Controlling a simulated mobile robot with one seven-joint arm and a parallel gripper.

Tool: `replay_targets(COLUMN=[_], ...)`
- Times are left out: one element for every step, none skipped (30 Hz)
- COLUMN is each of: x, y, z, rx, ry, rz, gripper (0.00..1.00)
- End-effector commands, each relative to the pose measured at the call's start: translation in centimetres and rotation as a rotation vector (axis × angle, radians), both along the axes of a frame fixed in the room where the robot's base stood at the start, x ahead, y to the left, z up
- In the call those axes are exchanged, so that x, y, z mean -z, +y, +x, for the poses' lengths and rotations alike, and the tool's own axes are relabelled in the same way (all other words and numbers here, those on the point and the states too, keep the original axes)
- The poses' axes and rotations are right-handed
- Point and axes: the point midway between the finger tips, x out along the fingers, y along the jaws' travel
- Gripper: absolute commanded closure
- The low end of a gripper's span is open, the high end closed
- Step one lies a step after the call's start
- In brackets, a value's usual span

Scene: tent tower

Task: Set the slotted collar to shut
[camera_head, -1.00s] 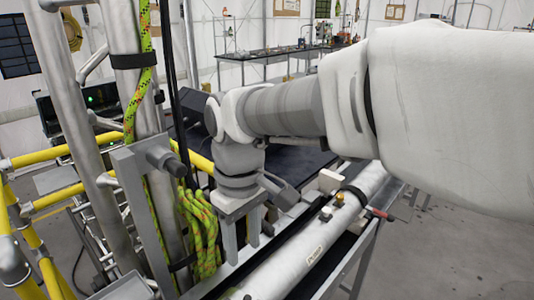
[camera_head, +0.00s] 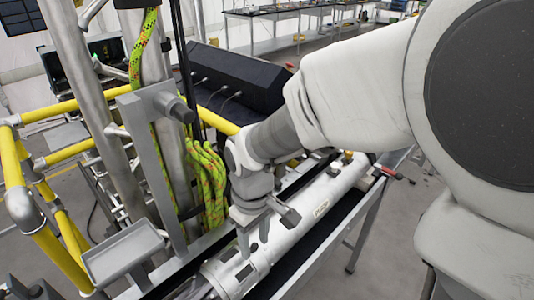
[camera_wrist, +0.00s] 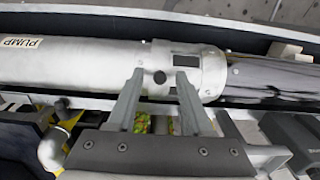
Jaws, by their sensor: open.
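The slotted collar (camera_wrist: 211,78) is a pale grey sleeve around one end of the white pump cylinder (camera_wrist: 75,62), which carries a PUMP label. Dark rectangular slots and a round dark hole show on and beside the collar. In the head view the collar (camera_head: 246,275) is at the near end of the cylinder (camera_head: 318,212). My gripper (camera_wrist: 160,73) is open and empty, its two fingers apart over the collar area; I cannot tell whether they touch it. In the head view my gripper (camera_head: 254,234) is just above the collar, pointing down.
The pump lies in a dark-lined bench trough. Beside it stand a grey upright frame (camera_head: 150,170), green-yellow rope (camera_head: 207,185) and yellow rails (camera_head: 75,158). A black box (camera_head: 235,78) is behind. A red-handled part (camera_head: 397,175) is at the far end.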

Motion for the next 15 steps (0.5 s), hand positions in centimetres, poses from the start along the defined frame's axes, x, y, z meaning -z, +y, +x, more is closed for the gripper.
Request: replay_targets(x=[-0.01,-0.01,-0.02,-0.02,-0.02,-0.03,-0.03,-0.03,-0.04,-0.04,-0.04,-0.05,-0.05,-0.05,-0.05], y=[0.00,0.00,0.00,0.00,0.00,0.01,0.01,0.01,0.01,0.01,0.01,0.01,0.01,0.01,0.01], z=[0.00,0.00,0.00,0.00,0.00,0.01,0.01,0.01,0.01,0.01,0.01,0.01,0.01,0.01,0.01], rx=[0.000,0.000,0.000,0.000,0.000,0.000,0.000,0.000,0.000,0.000,0.000,0.000,0.000,0.000,0.000], ry=[0.000,0.000,0.000,0.000,0.000,0.000,0.000,0.000,0.000,0.000,0.000,0.000,0.000,0.000,0.000], rz=[0.000,0.000,0.000,0.000,0.000,0.000,0.000,0.000,0.000,0.000,0.000,0.000,0.000,0.000,0.000], gripper=[0.49,0.49,0.49,0.51,0.56,0.64,0.69,0.74,0.82,0.87,0.92,1.00,1.00,1.00,1.00])
